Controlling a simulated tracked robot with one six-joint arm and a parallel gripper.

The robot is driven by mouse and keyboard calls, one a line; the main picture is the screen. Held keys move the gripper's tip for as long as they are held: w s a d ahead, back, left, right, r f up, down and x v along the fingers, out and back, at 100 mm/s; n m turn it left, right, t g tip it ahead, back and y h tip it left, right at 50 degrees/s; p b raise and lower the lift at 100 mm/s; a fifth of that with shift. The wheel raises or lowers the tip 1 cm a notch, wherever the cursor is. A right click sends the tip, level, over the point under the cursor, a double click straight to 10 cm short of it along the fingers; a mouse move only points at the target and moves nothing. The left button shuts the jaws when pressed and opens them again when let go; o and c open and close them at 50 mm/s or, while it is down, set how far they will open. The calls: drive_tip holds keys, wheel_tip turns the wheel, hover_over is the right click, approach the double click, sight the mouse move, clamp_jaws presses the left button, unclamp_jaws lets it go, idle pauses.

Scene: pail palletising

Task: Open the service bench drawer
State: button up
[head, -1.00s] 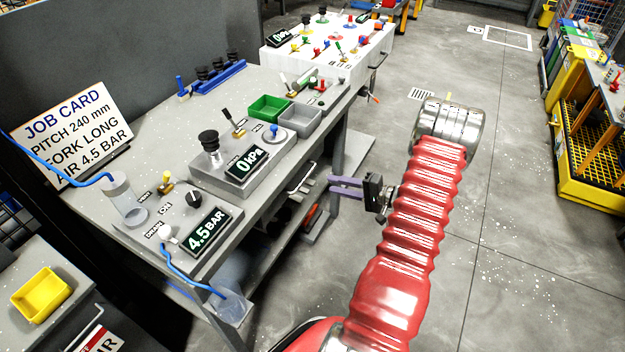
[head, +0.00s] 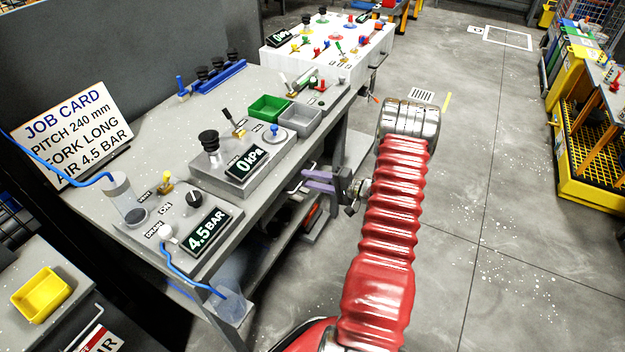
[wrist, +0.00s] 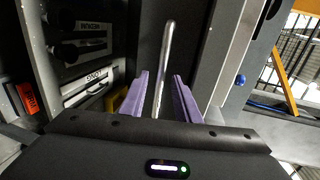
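The grey service bench (head: 140,190) fills the left half of the head view. Its drawer has a silver bar handle, partly hidden behind my fingers in the head view. In the wrist view the handle (wrist: 167,50) stands out from a dark grey drawer front (wrist: 190,45). My gripper (head: 305,181) has purple fingers and is at the bench's front edge, at the handle. In the wrist view my gripper (wrist: 161,76) is open, with a finger on each side of the bar and a gap on both sides. How deep the bar sits between them is hard to judge.
The bench top carries control boxes with displays (head: 206,230), a green bin (head: 268,107) and a job card (head: 75,130). A lower shelf is under it. A labelled case (wrist: 88,90) shows left in the wrist view. The floor right of my arm is clear.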

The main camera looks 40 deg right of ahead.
drive_tip(key=shift+c, duration=0.5)
clamp_jaws()
drive_tip(key=shift+d, duration=0.15)
drive_tip(key=shift+s, duration=0.2)
